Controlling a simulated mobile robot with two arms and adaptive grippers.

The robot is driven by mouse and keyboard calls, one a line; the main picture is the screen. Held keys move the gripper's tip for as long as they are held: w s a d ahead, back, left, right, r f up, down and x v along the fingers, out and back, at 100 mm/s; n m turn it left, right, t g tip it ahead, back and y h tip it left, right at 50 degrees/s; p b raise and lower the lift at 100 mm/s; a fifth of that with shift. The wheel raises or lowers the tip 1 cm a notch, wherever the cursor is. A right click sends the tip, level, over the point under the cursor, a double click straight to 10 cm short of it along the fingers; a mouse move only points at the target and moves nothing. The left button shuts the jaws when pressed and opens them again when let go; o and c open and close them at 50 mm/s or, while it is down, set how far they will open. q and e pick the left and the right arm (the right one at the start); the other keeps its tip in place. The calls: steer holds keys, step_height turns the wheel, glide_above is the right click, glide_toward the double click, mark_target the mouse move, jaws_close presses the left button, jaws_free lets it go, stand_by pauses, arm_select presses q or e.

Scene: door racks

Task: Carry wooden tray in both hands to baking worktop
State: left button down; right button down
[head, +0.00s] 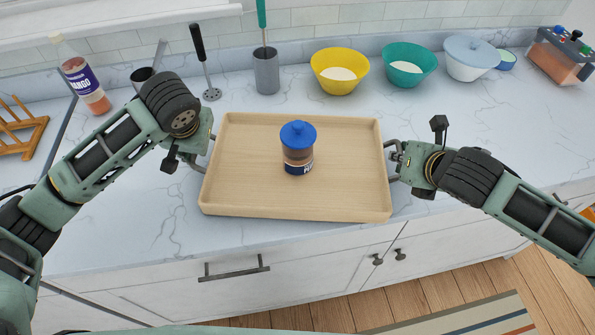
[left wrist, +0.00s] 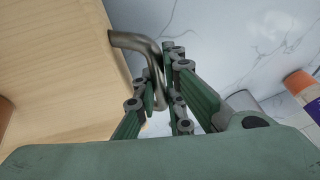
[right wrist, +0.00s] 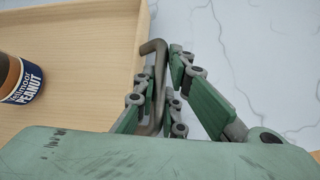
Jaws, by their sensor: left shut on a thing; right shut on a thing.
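The light wooden tray (head: 250,195) is over the white marble worktop, in the middle of the head view. A jar with a blue lid (head: 298,148) stands upright on it; in the right wrist view its label (right wrist: 22,82) reads "PEANUT". My left gripper (head: 200,160) is at the tray's left side, shut on its metal handle (left wrist: 150,60). My right gripper (head: 394,160) is at the tray's right side, shut on the other metal handle (right wrist: 155,70). Whether the tray touches the worktop or hangs just above it, I cannot tell.
Behind the tray stand a utensil holder (head: 266,72), a yellow bowl (head: 340,72), a teal bowl (head: 409,64) and a lidded white bowl (head: 468,60). A bottle (head: 82,78) and a wooden rack (head: 18,130) are at left. A caddy (head: 560,55) stands far right. Marble right of the tray is clear.

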arm_select(q)
steer(key=c, duration=2.3)
jaws_free()
steer(key=shift+d+f, duration=0.3)
steer(key=shift+f, duration=0.05)
arm_select(e)
steer(key=c, duration=2.3)
jaws_free()
steer(key=shift+a+f, duration=0.3)
arm_select(q)
steer(key=shift+o, duration=0.9)
steer(key=shift+r, duration=0.15)
arm_select(e)
steer(key=shift+o, duration=1)
steer(key=shift+r, duration=0.15)
arm_select(q)
steer(key=shift+o, duration=1.4)
steer(key=shift+a, duration=0.1)
arm_select(e)
steer(key=shift+o, duration=1.4)
steer(key=shift+d, duration=0.1)
arm_select(q)
steer(key=shift+a, duration=0.1)
steer(key=shift+s+r, duration=0.1)
arm_select(e)
steer(key=shift+d, duration=0.1)
